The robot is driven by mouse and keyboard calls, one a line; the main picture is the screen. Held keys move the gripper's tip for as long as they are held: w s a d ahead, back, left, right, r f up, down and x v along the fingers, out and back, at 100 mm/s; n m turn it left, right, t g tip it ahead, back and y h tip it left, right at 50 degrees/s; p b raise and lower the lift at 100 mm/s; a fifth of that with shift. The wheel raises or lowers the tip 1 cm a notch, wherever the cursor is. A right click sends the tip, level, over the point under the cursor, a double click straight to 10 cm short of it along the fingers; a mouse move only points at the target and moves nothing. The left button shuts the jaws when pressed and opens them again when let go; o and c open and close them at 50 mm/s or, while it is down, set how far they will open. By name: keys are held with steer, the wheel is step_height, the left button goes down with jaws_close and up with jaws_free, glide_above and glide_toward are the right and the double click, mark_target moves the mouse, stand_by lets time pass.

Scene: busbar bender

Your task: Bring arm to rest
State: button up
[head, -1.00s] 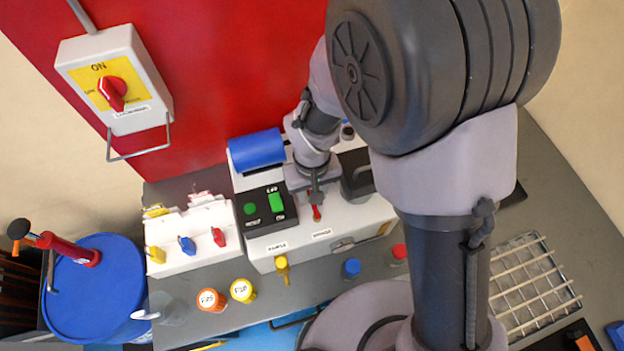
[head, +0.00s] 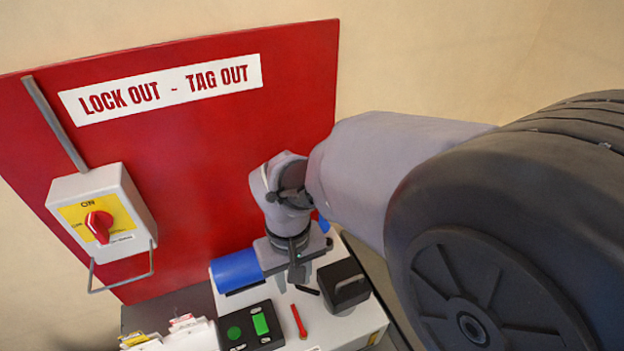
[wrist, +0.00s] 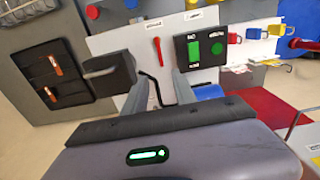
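My arm reaches in from the right in the head view, with its large dark joint close to the camera. My gripper (head: 298,274) points down above the white bender machine (head: 362,322), beside the blue cylinder (head: 236,270). In the wrist view my gripper (wrist: 158,90) has its two grey fingers apart, with nothing visible held between them. Beyond the fingers are the machine's red lever (wrist: 158,58), the black block (wrist: 108,72) and the button panel (wrist: 203,48) with its green buttons. The fingers appear clear of these parts.
A red lockout board (head: 200,140) stands behind the machine. It carries a grey switch box (head: 140,202) with a red knob (head: 98,226). Open wall lies above and right of the board.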

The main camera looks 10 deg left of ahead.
steer(key=s+d+f+m+t+y+b, duration=0.1)
steer(key=s+d+f+m+t+b, duration=0.1)
steer(key=d+m+b, duration=0.3)
steer(key=s+d+f+m+t+y+b, duration=0.1)
steer(key=s+d+m+b, duration=0.4)
steer(key=d+b, duration=0.8)
steer(key=d+f+t, duration=0.1)
steer(key=t, duration=0.1)
steer(key=shift+f+m+t, duration=0.2)
steer(key=shift+m+t, duration=0.2)
steer(key=shift+c, duration=0.4)
